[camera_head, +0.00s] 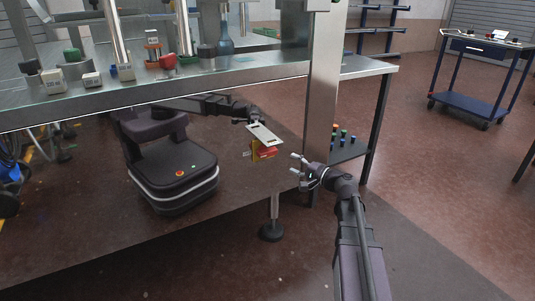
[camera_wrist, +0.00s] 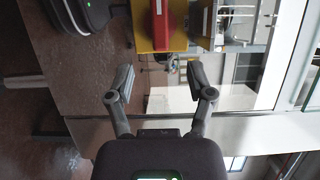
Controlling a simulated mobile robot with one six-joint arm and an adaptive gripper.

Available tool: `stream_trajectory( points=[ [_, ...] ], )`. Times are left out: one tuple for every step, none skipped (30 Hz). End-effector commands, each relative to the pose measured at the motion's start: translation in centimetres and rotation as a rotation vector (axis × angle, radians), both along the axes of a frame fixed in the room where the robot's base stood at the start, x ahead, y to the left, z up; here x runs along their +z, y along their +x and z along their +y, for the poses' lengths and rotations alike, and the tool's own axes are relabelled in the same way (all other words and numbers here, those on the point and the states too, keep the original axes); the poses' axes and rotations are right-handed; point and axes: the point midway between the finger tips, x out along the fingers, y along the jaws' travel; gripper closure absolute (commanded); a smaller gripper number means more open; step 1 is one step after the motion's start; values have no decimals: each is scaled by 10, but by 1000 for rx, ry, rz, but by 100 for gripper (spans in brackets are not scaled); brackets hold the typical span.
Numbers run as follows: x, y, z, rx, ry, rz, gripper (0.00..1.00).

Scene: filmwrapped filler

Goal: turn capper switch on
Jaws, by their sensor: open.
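A yellow box with a red part, which looks like the capper switch (camera_head: 264,151), is on the dark, shiny front panel below the machine deck. A pale plate (camera_head: 264,134) is just above it. My gripper (camera_head: 300,171) is open and empty to the right of the box and slightly lower in the head view. In the wrist view, the yellow box (camera_wrist: 143,30) with its red handle (camera_wrist: 160,24) lies at the top centre, beyond my open fingers (camera_wrist: 160,95) and apart from them. I cannot tell the switch's position.
A steel post (camera_head: 322,90) stands right behind my gripper. The steel deck (camera_head: 200,80) carries small boxes, bottles and a red knob. A robot-like base and arm show in the panel, likely a reflection. A blue cart (camera_head: 470,105) stands far right; floor between is clear.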

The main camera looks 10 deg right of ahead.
Motion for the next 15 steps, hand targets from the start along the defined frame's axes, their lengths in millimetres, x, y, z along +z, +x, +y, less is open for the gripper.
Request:
stream_trajectory(
  points=[
    [0, 6, 5, 3, 0, 0, 31],
    [0, 9, 7, 3, 0, 0, 31],
    [0, 13, 10, 2, 0, 0, 31],
    [0, 17, 13, 2, 0, 0, 31],
    [0, 20, 16, 3, 0, 0, 31],
    [0, 24, 20, 3, 0, 0, 31],
    [0, 28, 23, 3, 0, 0, 31],
    [0, 32, 25, 2, 0, 0, 31],
    [0, 36, 29, 2, 0, 0, 31],
    [0, 40, 33, 3, 0, 0, 31],
    [0, 43, 36, 3, 0, 0, 31],
    [0, 48, 40, 2, 0, 0, 31],
    [0, 52, 43, 2, 0, 0, 31],
    [0, 55, 46, 2, 0, 0, 31],
    [0, 60, 49, 3, 0, 0, 31]
  ],
)
